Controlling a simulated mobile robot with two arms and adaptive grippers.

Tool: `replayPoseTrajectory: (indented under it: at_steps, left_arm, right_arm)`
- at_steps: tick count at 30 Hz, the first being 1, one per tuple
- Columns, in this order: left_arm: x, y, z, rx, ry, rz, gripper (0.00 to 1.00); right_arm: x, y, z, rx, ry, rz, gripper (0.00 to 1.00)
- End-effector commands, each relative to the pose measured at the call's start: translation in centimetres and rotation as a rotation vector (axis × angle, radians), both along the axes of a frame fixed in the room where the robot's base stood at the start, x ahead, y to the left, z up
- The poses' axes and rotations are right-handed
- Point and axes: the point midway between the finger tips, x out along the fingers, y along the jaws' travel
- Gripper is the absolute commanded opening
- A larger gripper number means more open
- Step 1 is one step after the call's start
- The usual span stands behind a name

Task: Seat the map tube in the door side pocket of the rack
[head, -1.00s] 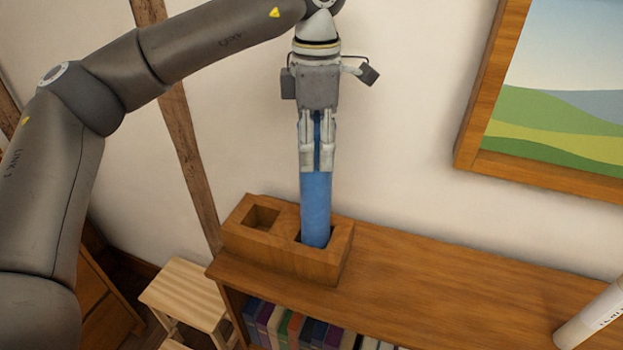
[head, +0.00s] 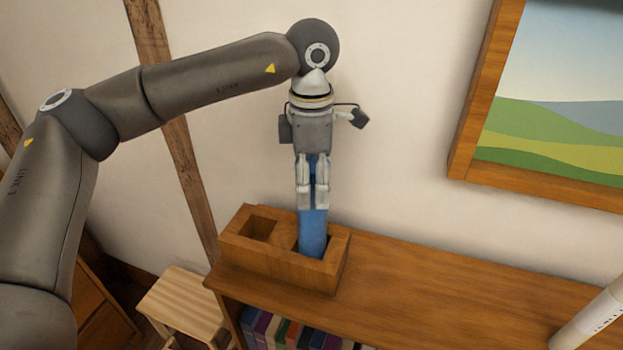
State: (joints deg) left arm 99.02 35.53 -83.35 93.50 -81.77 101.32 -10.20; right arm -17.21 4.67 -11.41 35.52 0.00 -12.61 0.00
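The map tube (head: 313,232), a blue cylinder, stands nearly upright with its lower end inside the right pocket of the wooden rack (head: 285,271). My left gripper (head: 312,206) points down from above, its fingers closed around the upper part of the tube. The rack's left pocket (head: 258,229) is empty. The tube's bottom is hidden in the pocket, so I cannot tell whether it touches the floor of it. The frames do not show which pocket is the door side. My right gripper is out of view.
The rack stands on the left end of a wooden bookshelf (head: 450,288) with books (head: 285,332) below. A white tube with lettering (head: 595,318) is at the right. A framed picture (head: 560,110) hangs on the wall, and a wooden stool (head: 185,305) stands lower left. The shelf top between is clear.

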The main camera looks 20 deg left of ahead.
Motion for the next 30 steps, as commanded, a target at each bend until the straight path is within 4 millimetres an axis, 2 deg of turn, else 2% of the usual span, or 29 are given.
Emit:
replayPoseTrajectory:
  at_steps: [8, 13, 17, 24, 30]
  left_arm:
    - [0.0, 0.0, 0.1, 0.000, 0.000, 0.000, 0.71]
    - [0.1, 0.0, 0.9, -0.001, -0.004, 0.000, 0.71]
    - [0.1, -0.1, 3.3, -0.002, -0.005, 0.000, 0.71]
    - [0.1, -0.1, 8.7, -0.001, -0.005, 0.000, 0.71]
    - [0.0, 0.0, 11.6, 0.001, -0.002, -0.001, 0.71]
  right_arm:
    - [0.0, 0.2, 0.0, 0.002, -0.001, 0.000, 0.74]
    - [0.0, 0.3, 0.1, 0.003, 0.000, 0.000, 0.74]
    - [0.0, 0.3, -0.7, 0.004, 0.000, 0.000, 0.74]
    - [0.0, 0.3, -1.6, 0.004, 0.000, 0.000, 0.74]
    - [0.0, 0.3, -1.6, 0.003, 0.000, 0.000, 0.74]
